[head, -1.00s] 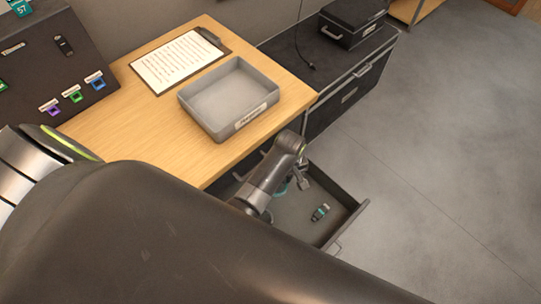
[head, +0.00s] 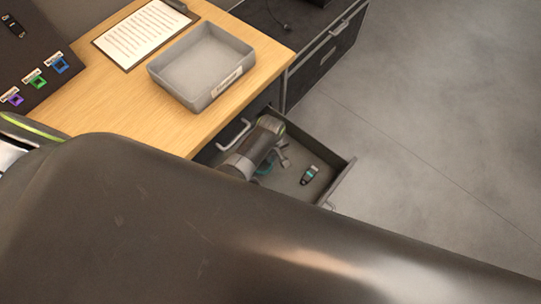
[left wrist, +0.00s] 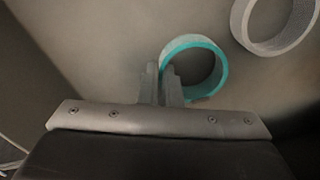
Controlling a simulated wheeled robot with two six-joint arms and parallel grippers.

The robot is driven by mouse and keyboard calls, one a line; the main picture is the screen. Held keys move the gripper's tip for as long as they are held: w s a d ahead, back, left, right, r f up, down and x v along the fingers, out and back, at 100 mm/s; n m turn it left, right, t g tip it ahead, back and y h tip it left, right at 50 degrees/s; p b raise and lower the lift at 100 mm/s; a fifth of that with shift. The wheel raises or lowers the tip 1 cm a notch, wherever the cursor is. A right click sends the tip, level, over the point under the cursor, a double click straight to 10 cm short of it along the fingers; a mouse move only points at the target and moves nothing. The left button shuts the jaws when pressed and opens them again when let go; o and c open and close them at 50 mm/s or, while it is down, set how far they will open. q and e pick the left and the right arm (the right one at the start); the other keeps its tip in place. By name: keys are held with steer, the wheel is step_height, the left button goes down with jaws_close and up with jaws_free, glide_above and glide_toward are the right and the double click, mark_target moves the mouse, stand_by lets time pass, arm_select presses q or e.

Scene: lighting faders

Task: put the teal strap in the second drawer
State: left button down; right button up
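The teal strap (left wrist: 218,72) is a ring in the left wrist view, over the grey drawer floor. In the head view a bit of teal (head: 264,169) shows beside my left gripper (head: 283,156). In the left wrist view the two fingers (left wrist: 162,82) are close together at the ring's left wall, one outside and one inside it. They appear shut on that wall. Whether the ring touches the floor is unclear. The open drawer (head: 338,183) is under the wooden desk; its place in the stack is hidden. My right gripper is out of view.
A pale grey ring (left wrist: 243,28) lies right of the strap. A small dark and teal item (head: 309,175) lies in the drawer. A grey tray (head: 168,80) and clipboard (head: 128,40) rest on the desk (head: 100,108). A dark cabinet (head: 318,70) stands behind the drawer; floor at right is clear.

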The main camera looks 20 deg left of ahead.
arm_select(q)
steer(key=shift+f, duration=0.15)
steer(key=c, duration=1.6)
jaws_free()
steer(key=shift+r, duration=0.4)
step_height(320, 180, up, 12)
steer(key=p, duration=0.3)
steer(key=shift+f, duration=0.2)
